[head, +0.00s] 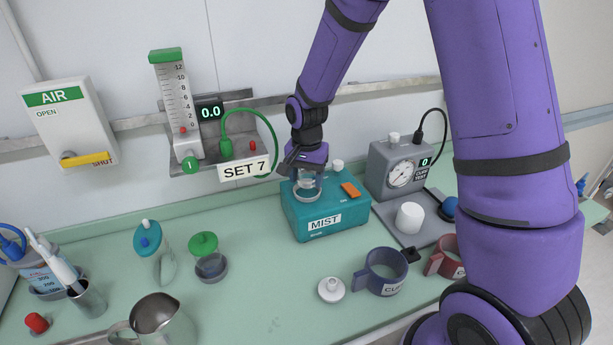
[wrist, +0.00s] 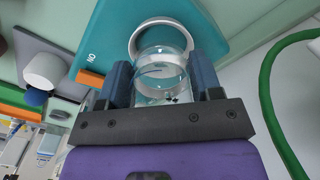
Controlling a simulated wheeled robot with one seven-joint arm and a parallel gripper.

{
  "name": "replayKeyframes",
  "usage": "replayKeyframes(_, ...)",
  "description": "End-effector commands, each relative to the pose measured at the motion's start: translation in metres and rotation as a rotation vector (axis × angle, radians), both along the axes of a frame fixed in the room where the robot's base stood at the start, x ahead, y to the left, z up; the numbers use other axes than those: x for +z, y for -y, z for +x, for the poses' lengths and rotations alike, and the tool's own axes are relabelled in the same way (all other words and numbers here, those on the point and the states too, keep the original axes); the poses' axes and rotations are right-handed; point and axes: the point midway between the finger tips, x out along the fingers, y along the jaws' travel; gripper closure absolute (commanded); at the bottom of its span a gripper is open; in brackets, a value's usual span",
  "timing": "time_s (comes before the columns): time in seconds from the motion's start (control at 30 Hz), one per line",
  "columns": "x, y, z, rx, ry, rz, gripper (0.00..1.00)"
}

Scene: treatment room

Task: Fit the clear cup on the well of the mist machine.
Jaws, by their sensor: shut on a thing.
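The mist machine (head: 345,213) is a teal box labelled MIST on the green counter. Its well shows as a pale ring (wrist: 139,32) on the top face in the wrist view. My gripper (head: 305,170) is over the well side of the machine and shut on the clear cup (head: 309,182). In the wrist view the clear cup (wrist: 160,65) sits between the two dark blue fingers, and its far end overlaps the ring. I cannot tell whether the cup touches the well or is just above it. An orange switch (head: 351,190) is on the machine's top, right of the cup.
A grey gauge box (head: 385,165) stands right of the machine, with a white cylinder (head: 409,218) on a grey tray. A blue cuff mug (head: 380,272) and a white lid (head: 332,290) are in front. A green tube (wrist: 270,110) loops close beside my gripper.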

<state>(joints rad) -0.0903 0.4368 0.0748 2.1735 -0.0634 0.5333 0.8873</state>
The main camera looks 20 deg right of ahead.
Motion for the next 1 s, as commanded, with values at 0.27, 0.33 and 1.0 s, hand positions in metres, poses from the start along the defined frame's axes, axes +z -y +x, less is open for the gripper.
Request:
replayKeyframes(0.27, 0.0, 0.0, 0.0, 0.001, 0.0, 0.0, 0.67)
replayKeyframes(0.33, 0.0, 0.0, 0.0, 0.001, 0.0, 0.0, 0.67)
replayKeyframes(1.0, -0.012, -0.001, 0.0, 0.001, -0.001, 0.001, 0.67)
